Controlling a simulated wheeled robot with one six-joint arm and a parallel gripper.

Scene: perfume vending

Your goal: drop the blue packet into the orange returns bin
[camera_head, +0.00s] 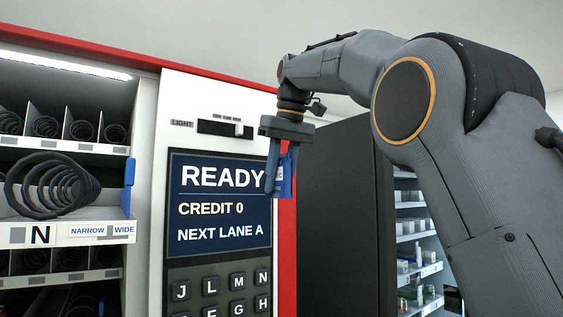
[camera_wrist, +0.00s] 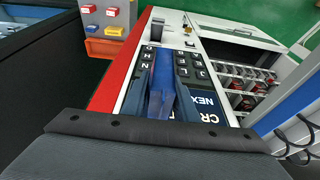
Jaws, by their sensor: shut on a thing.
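My gripper (camera_head: 279,182) points down in front of the vending machine's display in the head view. It is shut on the blue packet (camera_head: 287,176), which hangs upright between the fingers and is partly covered by them. In the wrist view, the packet (camera_wrist: 162,82) shows between the two fingers of my gripper (camera_wrist: 161,98), above the machine's keypad. An orange bin (camera_wrist: 104,48) is at the upper left of the wrist view, beyond the red edge of the machine and apart from the packet. The bin does not show in the head view.
The vending machine's display (camera_head: 215,208) reads READY, CREDIT 0, NEXT LANE A. A coil shelf (camera_head: 60,234) juts out at the left. A dark cabinet (camera_head: 340,210) stands to the right. Red and yellow boxes (camera_wrist: 112,12) sit above the bin.

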